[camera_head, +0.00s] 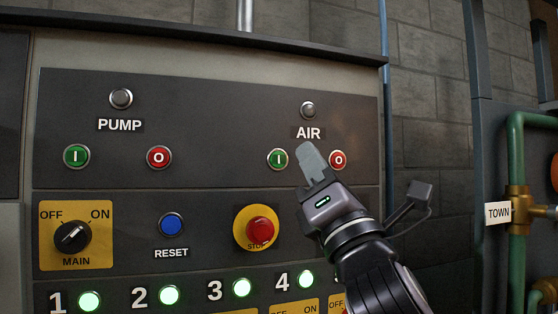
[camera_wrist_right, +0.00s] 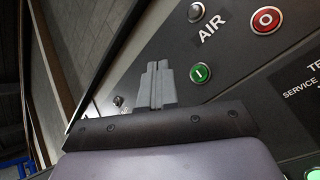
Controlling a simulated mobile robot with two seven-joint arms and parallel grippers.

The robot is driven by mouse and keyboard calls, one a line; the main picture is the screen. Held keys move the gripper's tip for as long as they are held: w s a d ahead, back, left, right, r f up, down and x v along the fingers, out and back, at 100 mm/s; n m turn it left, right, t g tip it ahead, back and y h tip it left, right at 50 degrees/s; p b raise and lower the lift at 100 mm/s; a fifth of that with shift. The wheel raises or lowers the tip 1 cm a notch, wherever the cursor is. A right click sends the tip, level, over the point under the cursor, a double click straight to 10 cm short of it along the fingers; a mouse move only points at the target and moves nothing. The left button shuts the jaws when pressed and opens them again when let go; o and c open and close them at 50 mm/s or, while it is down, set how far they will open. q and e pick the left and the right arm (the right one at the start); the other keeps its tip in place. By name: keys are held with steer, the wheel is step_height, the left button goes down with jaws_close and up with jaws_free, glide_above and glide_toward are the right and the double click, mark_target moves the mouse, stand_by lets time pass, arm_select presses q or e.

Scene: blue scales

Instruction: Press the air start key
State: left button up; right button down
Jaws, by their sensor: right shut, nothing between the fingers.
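The air start key, a round green button marked I (camera_head: 278,159), sits on the dark panel below the AIR label (camera_head: 308,133). It also shows uncovered in the right wrist view (camera_wrist_right: 201,72). My right gripper (camera_head: 308,152) is shut and empty, its grey fingertips just right of the green key in the head view, between it and the red air stop key (camera_head: 338,159). In the right wrist view the fingertips (camera_wrist_right: 157,67) lie left of the green key, with a gap across the picture. I cannot tell whether they touch the panel. My left gripper is not in view.
A grey lamp (camera_head: 308,110), seemingly unlit, is above the AIR label. Pump keys, green (camera_head: 76,157) and red (camera_head: 158,157), are at the left. A red stop button (camera_head: 260,229), blue reset button (camera_head: 171,225) and main switch (camera_head: 73,236) sit below.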

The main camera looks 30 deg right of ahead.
mark_target(278, 159)
steer(key=shift+w+d+b, duration=0.15)
steer(key=shift+w+d, duration=0.2)
steer(key=shift+w, duration=1.1)
steer(key=shift+w+d+b, duration=0.2)
steer(key=shift+w+d, duration=0.15)
steer(key=shift+w, duration=1.05)
steer(key=shift+w+d+b, duration=0.15)
steer(key=shift+w+d, duration=0.2)
steer(key=shift+w, duration=1.1)
steer(key=shift+w, duration=0.1)
steer(key=shift+w+d, duration=0.1)
steer(key=shift+w, duration=0.2)
steer(key=shift+w+d, duration=0.1)
steer(key=shift+w, duration=0.25)
steer(key=shift+s, duration=0.15)
steer(key=shift+s+a+p, duration=0.2)
steer(key=shift+s+p, duration=0.2)
steer(key=shift+s, duration=0.2)
